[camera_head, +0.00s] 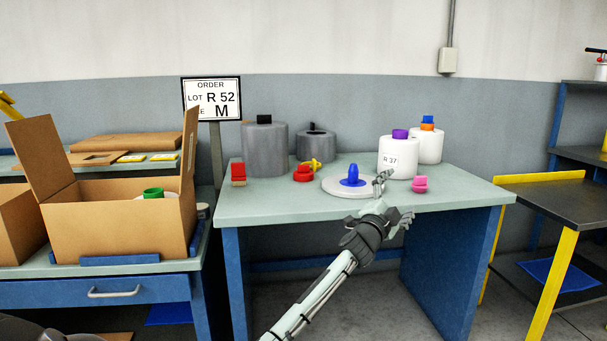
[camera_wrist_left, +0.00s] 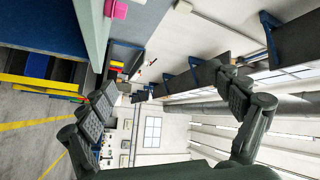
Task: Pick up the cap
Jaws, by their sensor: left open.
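Several caps are on the table, and I cannot tell which one is meant. A blue cap (camera_head: 352,176) stands on a round white plate (camera_head: 332,188). A pink cap (camera_head: 420,184) sits near the table's right side and shows at the top edge of the left wrist view (camera_wrist_left: 116,9). A red cap (camera_head: 303,173) and a stacked red piece (camera_head: 238,173) are at the left. My left gripper (camera_head: 391,198) is open and empty over the table's front part, between the blue and pink caps. Its spread fingers show in the left wrist view (camera_wrist_left: 168,82). My right gripper is not in view.
White bobbins (camera_head: 394,160) with purple, orange and blue tops stand behind my gripper. Grey bobbins (camera_head: 265,150) stand at the back left. An open cardboard box (camera_head: 115,230) is on the left bench. The table's (camera_head: 270,208) front left is clear.

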